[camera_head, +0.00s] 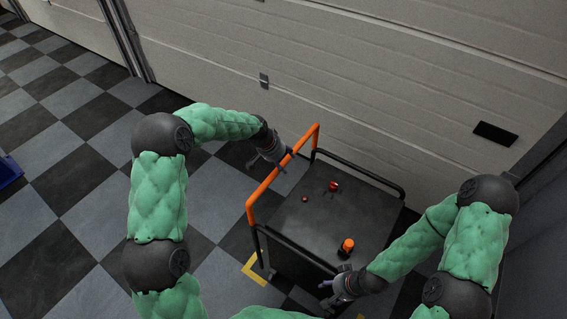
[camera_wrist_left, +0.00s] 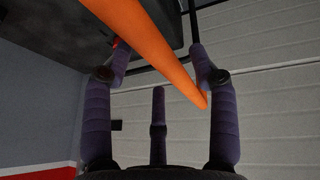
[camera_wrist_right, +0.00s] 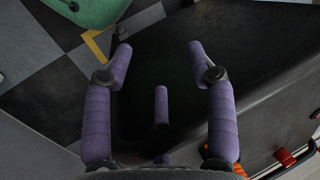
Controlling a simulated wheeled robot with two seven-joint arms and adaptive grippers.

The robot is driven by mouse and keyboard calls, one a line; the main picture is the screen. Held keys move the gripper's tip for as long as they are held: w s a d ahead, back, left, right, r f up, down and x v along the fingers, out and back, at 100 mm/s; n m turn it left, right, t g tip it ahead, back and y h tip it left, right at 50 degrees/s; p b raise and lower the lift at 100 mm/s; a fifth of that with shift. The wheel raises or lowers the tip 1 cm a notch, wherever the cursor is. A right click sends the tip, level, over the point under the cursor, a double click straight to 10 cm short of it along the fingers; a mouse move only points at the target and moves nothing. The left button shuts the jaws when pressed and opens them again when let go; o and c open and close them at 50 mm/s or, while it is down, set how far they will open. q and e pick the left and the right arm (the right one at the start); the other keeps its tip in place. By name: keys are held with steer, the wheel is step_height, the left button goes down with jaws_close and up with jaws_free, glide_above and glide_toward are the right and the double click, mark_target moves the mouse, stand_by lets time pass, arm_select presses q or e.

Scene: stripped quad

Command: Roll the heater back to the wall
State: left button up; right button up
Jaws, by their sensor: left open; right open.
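The heater (camera_head: 320,220) is a dark box on a frame, with an orange handle bar (camera_head: 268,187) along its left side and red and orange knobs on top. It stands close to the pale panelled wall (camera_head: 350,60). My left gripper (camera_head: 281,164) is open at the upper part of the orange bar. In the left wrist view the bar (camera_wrist_left: 155,45) crosses between the open fingers. My right gripper (camera_head: 330,293) is open by the heater's near end. In the right wrist view the heater's dark side (camera_wrist_right: 160,60) shows beyond the empty fingers; contact is unclear.
Yellow floor tape (camera_head: 252,270) marks a corner by the heater's near left side. A black rail (camera_head: 370,172) runs along the heater's wall side. The checkered floor at left is open, with a blue object (camera_head: 9,171) at the far left edge.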

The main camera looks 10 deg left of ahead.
arm_select(q)
steer(key=shift+w+d+f, duration=0.1)
steer(key=shift+f, duration=0.1)
jaws_close()
steer(key=shift+d, duration=0.1)
